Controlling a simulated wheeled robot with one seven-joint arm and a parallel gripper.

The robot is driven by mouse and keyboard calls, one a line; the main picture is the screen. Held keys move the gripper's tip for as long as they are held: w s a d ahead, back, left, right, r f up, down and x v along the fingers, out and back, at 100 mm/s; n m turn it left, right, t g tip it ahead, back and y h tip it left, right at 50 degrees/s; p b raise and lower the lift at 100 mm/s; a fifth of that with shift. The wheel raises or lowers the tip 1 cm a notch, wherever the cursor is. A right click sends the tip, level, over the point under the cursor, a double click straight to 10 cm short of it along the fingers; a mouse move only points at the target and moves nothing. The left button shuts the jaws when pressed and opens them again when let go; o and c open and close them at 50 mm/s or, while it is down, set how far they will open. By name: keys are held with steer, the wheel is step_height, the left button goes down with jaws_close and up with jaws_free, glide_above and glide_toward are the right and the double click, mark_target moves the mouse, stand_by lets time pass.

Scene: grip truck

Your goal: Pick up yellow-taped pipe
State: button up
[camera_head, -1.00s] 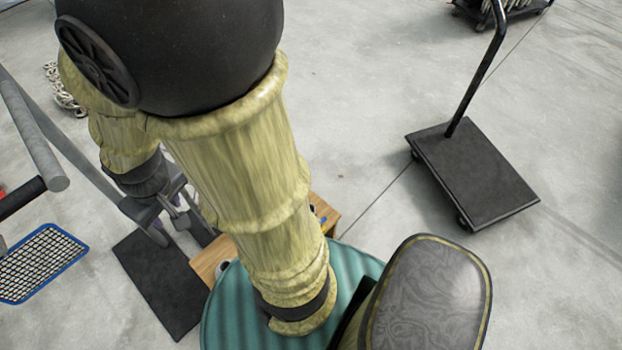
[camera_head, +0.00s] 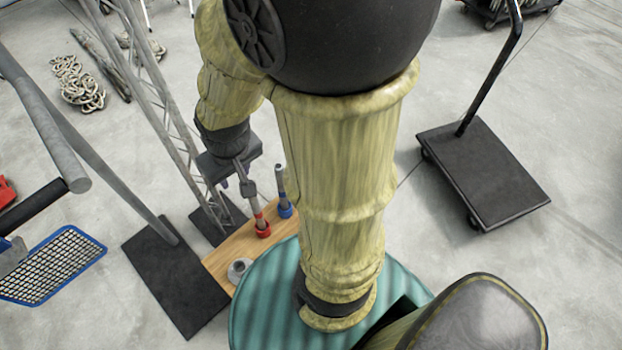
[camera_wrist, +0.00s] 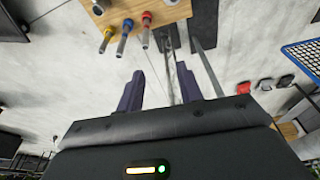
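The yellow-taped pipe (camera_wrist: 108,33) stands leftmost in a row of three pipes at the top of the wrist view. A blue-taped pipe (camera_wrist: 127,28) and a red-taped pipe (camera_wrist: 147,22) stand to its right. All three rise from a wooden board (camera_wrist: 88,30). My gripper (camera_wrist: 160,70) is open, with nothing between its two purple fingers. The pipes lie ahead of the fingertips, apart from them. In the head view the red-taped pipe (camera_head: 262,226) and blue-taped pipe (camera_head: 284,208) show on the board (camera_head: 228,256). The yellow-taped pipe is not visible there; my arm covers part of the board.
A lattice truss (camera_head: 165,95) and a pole on a black base plate (camera_head: 178,278) stand left of the board. A blue-framed mesh basket (camera_head: 55,265) is at far left. A black platform cart (camera_head: 484,170) is at right, with open concrete floor around it.

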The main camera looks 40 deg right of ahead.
steer(key=o, duration=0.3)
steer(key=shift+o, duration=0.7)
steer(key=shift+s+f+b, duration=0.1)
steer(key=shift+f+b, duration=0.2)
steer(key=shift+f, duration=0.05)
steer(key=w+d+f+m+t+y+b, duration=0.1)
steer(key=d+f+m+y+b, duration=0.15)
steer(key=f+m+b, duration=0.6)
steer(key=w+d+f+m+y+b, duration=0.25)
steer(key=f+m+b, duration=0.35)
steer(key=f+b, duration=0.45)
steer(key=d+f+m+t+y+b, duration=0.1)
steer(key=d+f+m+y+b, duration=0.15)
steer(key=f+m+b, duration=0.7)
steer(key=w+d+f+m+t+h+b, duration=0.1)
steer(key=d+f+m+t+h+b, duration=0.3)
steer(key=d+f, duration=0.6)
steer(key=d+f+m+t+h+b, duration=0.4)
steer(key=d+f+m+b, duration=0.5)
steer(key=d, duration=0.7)
step_height(320, 180, down, 2)
steer(key=shift+w+f+t+h+b, duration=0.2)
steer(key=shift+w+t+h+b, duration=0.25)
steer(key=shift+b, duration=0.25)
